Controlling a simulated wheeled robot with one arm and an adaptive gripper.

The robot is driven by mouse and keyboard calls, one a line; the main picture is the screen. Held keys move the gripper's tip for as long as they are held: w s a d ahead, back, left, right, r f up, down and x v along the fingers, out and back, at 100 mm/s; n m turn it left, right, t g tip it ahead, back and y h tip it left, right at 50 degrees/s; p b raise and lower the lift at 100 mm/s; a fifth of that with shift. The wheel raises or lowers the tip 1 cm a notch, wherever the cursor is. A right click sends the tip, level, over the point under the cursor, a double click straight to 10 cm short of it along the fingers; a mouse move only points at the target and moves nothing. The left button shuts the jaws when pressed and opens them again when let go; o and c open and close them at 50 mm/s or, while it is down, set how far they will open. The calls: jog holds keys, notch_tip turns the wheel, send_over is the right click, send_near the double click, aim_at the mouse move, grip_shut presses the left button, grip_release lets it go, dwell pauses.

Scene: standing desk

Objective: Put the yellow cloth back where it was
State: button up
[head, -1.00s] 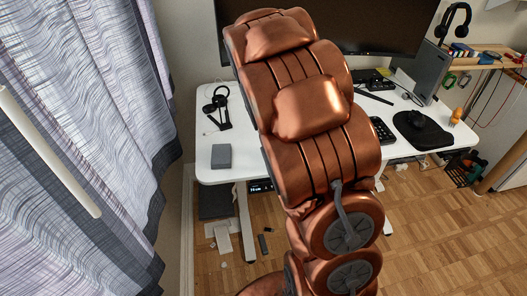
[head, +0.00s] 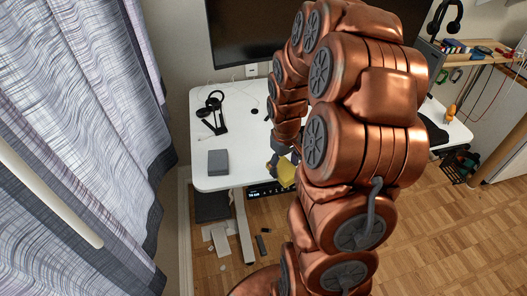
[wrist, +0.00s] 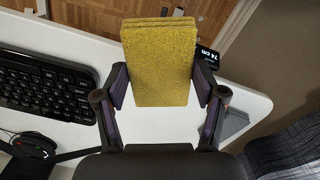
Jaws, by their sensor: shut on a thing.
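The yellow cloth (wrist: 160,65) is a flat, folded rectangle in the wrist view, gripped across its sides between the two fingers of my gripper (wrist: 163,90). In the head view the yellow cloth (head: 286,172) shows as a small patch near the front edge of the white desk (head: 240,178). My gripper (head: 279,160) is there too, partly hidden by my copper arm. In the wrist view the cloth appears above the desk's edge, with floor beyond it. I cannot tell whether it touches the desk.
A grey box (head: 218,162) and a headset on a stand (head: 215,112) are on the desk's left part. A black keyboard (wrist: 45,88) lies beside my gripper in the wrist view. A monitor (head: 255,40) stands at the back. The desk between box and gripper is clear.

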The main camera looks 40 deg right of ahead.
jog(key=p, duration=0.3)
send_over(264, 160)
jog(key=shift+f, duration=0.5)
jog(key=shift+f+p, duration=0.4)
jog(key=shift+f, duration=1.4)
jog(key=o, duration=1)
